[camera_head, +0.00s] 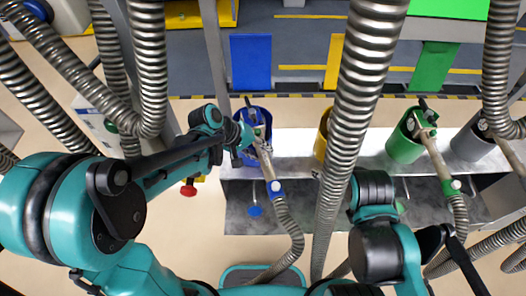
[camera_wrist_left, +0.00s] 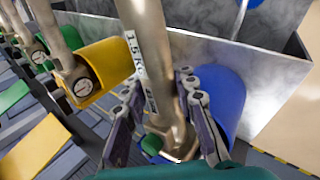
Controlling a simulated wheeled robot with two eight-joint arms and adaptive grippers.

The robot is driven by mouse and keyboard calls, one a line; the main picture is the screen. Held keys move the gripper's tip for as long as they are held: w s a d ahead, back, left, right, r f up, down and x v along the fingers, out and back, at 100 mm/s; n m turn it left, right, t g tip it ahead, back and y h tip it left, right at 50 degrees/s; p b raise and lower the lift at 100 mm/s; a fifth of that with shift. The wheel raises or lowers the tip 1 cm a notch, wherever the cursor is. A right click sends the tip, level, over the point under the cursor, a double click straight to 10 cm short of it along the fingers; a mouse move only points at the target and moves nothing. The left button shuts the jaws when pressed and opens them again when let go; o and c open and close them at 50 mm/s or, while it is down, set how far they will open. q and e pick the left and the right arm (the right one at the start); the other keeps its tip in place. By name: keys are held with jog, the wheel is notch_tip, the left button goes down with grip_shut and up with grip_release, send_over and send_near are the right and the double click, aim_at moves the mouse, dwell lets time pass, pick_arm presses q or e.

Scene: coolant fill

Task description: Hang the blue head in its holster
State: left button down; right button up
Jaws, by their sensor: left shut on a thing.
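The blue head is a metal tube with a blue collar (camera_head: 274,188), joined to a ribbed hose. Its upper end is at the blue holster (camera_head: 254,112), an open cup at the left end of the metal rail. My left gripper (camera_head: 250,134) is shut on the head at the cup. In the left wrist view its fingers (camera_wrist_left: 160,100) flank the metal tube (camera_wrist_left: 150,50), and the blue holster wall (camera_wrist_left: 225,92) stands right behind. Whether the head is seated in the cup or just above it I cannot tell. My right gripper is out of view.
A yellow holster (camera_head: 323,140), a green holster (camera_head: 404,146) with a head in it and a grey holster (camera_head: 470,143) follow to the right. Thick ribbed hoses hang across the view, one (camera_head: 350,120) between my arms. A metal trough (camera_head: 300,205) lies in front of the rail.

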pick_arm(q)
jog(key=shift+f, duration=0.3)
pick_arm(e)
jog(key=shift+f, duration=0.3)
pick_arm(q)
jog(key=c, duration=1.1)
grip_release()
jog(key=shift+c, duration=0.2)
jog(key=v, duration=0.6)
jog(key=shift+a+r, duration=0.25)
jog(key=shift+a, duration=0.05)
jog(key=shift+r, duration=0.55)
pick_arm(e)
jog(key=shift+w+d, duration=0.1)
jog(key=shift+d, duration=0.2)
pick_arm(q)
jog(key=shift+a, duration=0.1)
jog(key=shift+r, duration=0.1)
